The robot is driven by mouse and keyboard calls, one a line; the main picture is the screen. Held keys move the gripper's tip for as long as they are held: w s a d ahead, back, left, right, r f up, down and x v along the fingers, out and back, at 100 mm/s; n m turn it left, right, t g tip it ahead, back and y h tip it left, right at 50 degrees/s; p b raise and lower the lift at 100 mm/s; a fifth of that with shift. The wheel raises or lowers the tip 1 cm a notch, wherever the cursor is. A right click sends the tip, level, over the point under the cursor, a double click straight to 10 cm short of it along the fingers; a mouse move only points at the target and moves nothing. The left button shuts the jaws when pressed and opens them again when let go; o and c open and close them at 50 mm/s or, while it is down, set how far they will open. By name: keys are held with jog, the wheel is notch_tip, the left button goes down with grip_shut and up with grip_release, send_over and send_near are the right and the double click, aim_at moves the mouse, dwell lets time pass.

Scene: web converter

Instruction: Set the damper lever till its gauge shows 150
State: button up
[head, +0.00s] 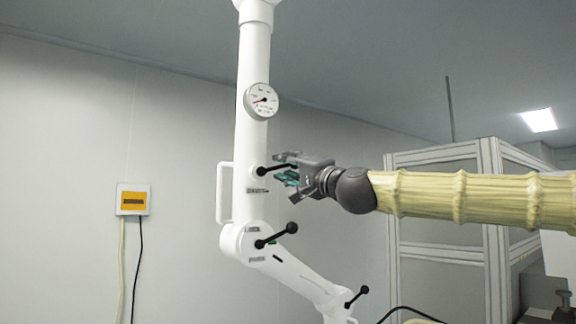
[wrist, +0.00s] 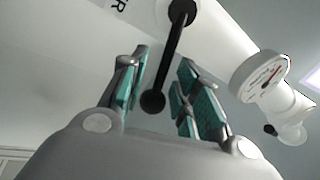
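A black lever (head: 271,170) with a ball knob sticks out to the right from the white upright pipe (head: 252,60), tilted slightly up. A label (head: 257,190) sits below it; only a final "R" is readable in the wrist view. My gripper (head: 284,169) is open at the lever's free end. In the wrist view the lever (wrist: 174,55) runs between the teal-padded fingers, its knob apart from both pads. The round white gauge (head: 261,101) is higher on the pipe and also shows in the wrist view (wrist: 262,76). Its red needle points lower left in the head view; its numbers are too small to read.
A second black lever (head: 276,236) is on the joint below, and a third (head: 356,297) is lower right. A white handle (head: 223,192) is left of the pipe. A grey framed cabinet (head: 440,230) stands behind my arm. A yellow-fronted wall box (head: 133,200) is at left.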

grip_shut()
jog(key=shift+s+a+r, duration=0.1)
jog(key=shift+a+r, duration=0.05)
